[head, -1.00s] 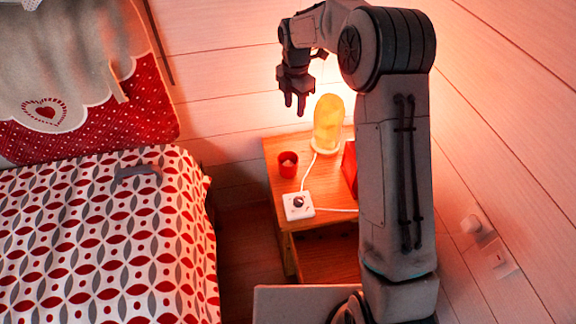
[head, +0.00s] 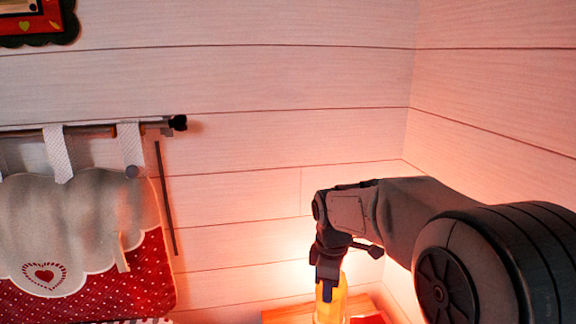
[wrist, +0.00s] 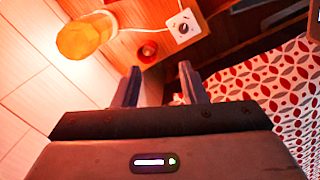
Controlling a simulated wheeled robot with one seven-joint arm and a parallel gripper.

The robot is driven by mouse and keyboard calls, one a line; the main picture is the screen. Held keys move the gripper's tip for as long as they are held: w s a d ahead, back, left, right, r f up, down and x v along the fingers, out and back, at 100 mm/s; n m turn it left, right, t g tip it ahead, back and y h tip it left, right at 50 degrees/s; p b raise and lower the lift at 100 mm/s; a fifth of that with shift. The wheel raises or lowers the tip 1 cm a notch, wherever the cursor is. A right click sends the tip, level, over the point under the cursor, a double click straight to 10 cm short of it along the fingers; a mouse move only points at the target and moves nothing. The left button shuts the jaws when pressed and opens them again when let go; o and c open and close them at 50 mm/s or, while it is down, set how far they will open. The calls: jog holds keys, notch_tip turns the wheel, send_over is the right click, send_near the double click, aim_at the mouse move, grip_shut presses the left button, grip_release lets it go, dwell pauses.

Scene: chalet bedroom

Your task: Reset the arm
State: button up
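My gripper (wrist: 160,87) shows in the wrist view with its two fingers apart and nothing between them. In the head view my gripper (head: 327,290) hangs at the end of my bent arm, pointing down, in front of the glowing yellow lamp (head: 338,302). In the wrist view the lamp (wrist: 82,38) is at the upper left, beyond the fingers. The gripper appears apart from all of these.
The bed (wrist: 275,85) with its red and grey patterned cover lies on the right in the wrist view. White plank walls (head: 300,130) meet in a corner behind my arm. A curtain (head: 80,230) hangs from a rod at left. The space above the nightstand is clear.

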jog(key=s+d+r+m+p, duration=0.1)
jog(key=s+d+m, duration=0.2)
jog(key=s+m, duration=0.4)
jog(key=s+d+r+m+t+p, duration=0.1)
jog(key=s+d+m, duration=0.1)
jog(key=s+m, duration=0.5)
jog(key=s, duration=0.6)
jog(key=shift+d+r+m, duration=0.15)
jog(key=shift+d+m, duration=0.25)
jog(key=shift+s, duration=0.1)
